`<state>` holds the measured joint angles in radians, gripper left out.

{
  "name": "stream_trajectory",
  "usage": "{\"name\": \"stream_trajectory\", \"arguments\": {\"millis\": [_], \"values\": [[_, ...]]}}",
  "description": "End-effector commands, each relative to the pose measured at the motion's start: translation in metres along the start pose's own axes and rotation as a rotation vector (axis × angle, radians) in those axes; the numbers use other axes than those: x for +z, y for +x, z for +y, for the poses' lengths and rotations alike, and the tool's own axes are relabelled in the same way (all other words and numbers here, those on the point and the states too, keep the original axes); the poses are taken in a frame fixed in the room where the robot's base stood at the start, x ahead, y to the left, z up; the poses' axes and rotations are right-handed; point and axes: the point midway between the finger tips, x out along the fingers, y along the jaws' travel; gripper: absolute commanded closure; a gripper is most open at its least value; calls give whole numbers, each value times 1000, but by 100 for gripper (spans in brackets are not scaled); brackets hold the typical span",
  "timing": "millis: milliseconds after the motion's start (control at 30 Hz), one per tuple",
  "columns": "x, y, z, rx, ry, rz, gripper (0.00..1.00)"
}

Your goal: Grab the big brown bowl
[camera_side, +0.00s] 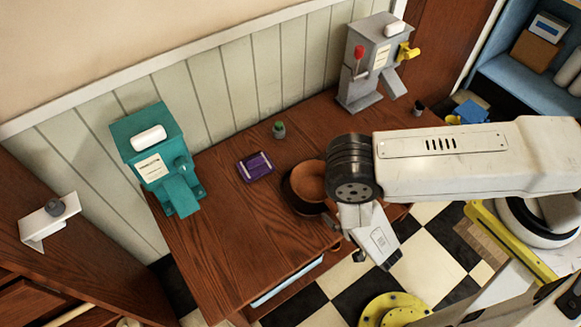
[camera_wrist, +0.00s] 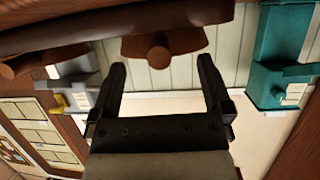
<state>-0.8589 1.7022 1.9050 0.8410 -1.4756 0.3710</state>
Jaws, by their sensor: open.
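The big brown bowl (camera_side: 305,187), round with a darker outer wall, stands on the brown table (camera_side: 235,240) near its right part. My arm's dark wrist joint partly covers the bowl's right side. In the wrist view, my gripper (camera_wrist: 163,80) shows two black fingers spread wide apart with nothing held between them. In the side view my gripper hangs below the wrist joint, to the lower right of the bowl and apart from it; its fingertips are hard to make out. In the wrist view, brown shapes fill the top; I cannot tell whether the bowl is among them.
A purple box (camera_side: 256,167) and a small green-topped jar (camera_side: 279,130) stand left of and behind the bowl. A teal machine (camera_side: 160,165) stands at the table's left end, a grey machine (camera_side: 372,65) at the back right. The table's front left is clear.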

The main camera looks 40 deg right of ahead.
Motion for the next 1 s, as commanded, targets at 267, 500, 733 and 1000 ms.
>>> {"name": "stream_trajectory", "arguments": {"millis": [267,500,733,1000], "values": [[2,27,0,4,2,0,0],[2,40,0,0,0,-1,0],[2,40,0,-1,0,-1,0],[1,40,0,-1,0,-1,0]]}}
